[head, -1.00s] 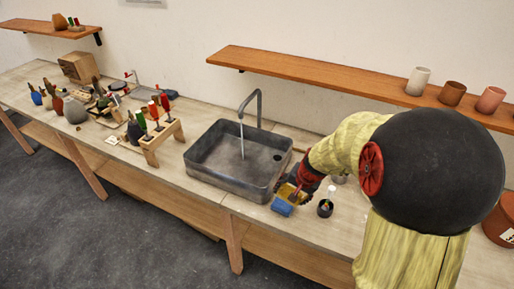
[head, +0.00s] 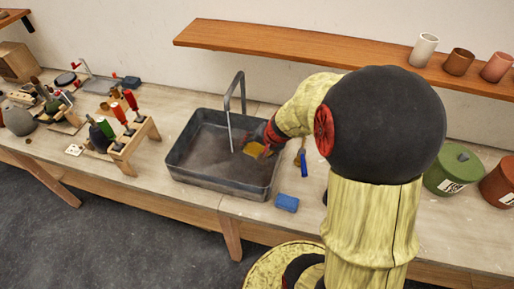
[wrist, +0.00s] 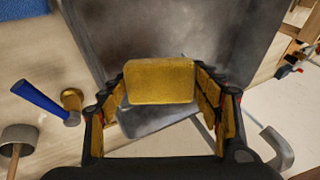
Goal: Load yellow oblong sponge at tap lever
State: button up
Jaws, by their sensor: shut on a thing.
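My gripper (wrist: 160,88) is shut on the yellow oblong sponge (wrist: 160,82), which sits between its two fingers in the wrist view. In the head view the sponge (head: 255,150) is held over the right part of the grey metal sink (head: 205,160), near the tap (head: 238,88). The tap's curved spout rises at the sink's back edge, and a thin light line hangs from it into the basin. The sponge is to the right of that line. I cannot make out the tap lever clearly; my arm hides part of the area behind the sink.
A blue block (head: 286,203) lies right of the sink's front corner. A blue-handled brush (head: 302,160) is on the counter beside my arm. A rack with red and green handled tools (head: 135,140) stands left of the sink. A wooden shelf (head: 300,55) with cups runs above.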

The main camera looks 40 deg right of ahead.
jog(key=w+f+p, duration=0.2)
jog(key=w, duration=1.1)
jog(key=shift+f+p, duration=0.3)
jog(key=shift+p, duration=0.1)
jog(key=shift+s, duration=0.1)
dwell(0.4)
jog(key=s+b, duration=0.4)
jog(key=s, duration=0.4)
dwell(0.5)
dwell(1.2)
